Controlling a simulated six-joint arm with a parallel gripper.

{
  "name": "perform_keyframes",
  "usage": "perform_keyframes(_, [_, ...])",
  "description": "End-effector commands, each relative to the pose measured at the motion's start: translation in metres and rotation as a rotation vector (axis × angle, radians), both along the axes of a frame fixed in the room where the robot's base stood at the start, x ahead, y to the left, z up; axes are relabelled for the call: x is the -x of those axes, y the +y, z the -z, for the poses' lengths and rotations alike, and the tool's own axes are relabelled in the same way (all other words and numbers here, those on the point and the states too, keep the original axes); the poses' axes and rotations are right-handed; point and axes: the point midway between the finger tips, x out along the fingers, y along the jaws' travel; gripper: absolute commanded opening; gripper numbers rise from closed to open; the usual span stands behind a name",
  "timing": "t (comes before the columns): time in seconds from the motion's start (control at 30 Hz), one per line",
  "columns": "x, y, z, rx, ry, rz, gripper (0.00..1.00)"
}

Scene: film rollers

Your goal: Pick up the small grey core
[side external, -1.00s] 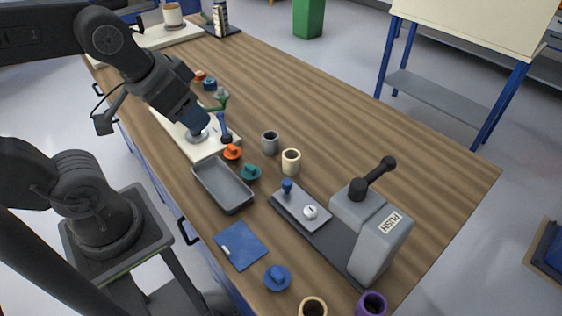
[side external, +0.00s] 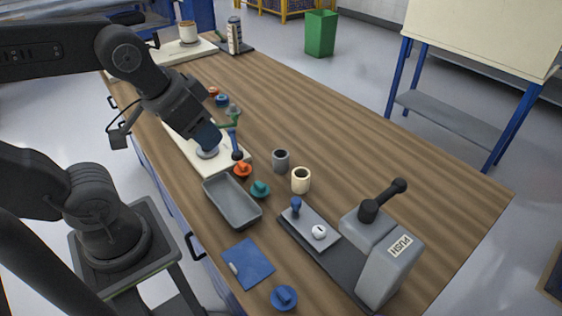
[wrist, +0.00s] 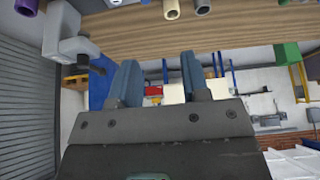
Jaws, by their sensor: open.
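The small grey core (side external: 281,161) is a short hollow cylinder standing upright on the wooden bench in the side view, just behind a cream core (side external: 301,180). My gripper (side external: 208,138) is to the left of the grey core, over the white board, and apart from it. In the wrist view my two blue fingers (wrist: 158,75) are spread with nothing between them.
A grey tray (side external: 232,202), an orange knobbed piece (side external: 242,169) and a teal knobbed piece (side external: 260,189) lie in front of the cores. A grey press (side external: 385,255) marked PUSH stands at the right. The bench behind the cores is clear.

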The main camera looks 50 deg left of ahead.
Motion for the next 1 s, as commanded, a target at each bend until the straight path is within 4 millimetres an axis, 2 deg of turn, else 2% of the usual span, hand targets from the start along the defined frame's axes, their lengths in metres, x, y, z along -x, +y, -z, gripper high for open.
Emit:
perform_keyframes(0.4, [0.0000,0.0000,0.0000,0.000,0.000,0.000,0.43])
perform_keyframes(0.8, [0.0000,0.0000,0.0000,0.000,0.000,0.000,0.79])
perform_keyframes(1.0, [-0.0002,0.0001,-0.0001,0.000,0.000,0.001,0.79])
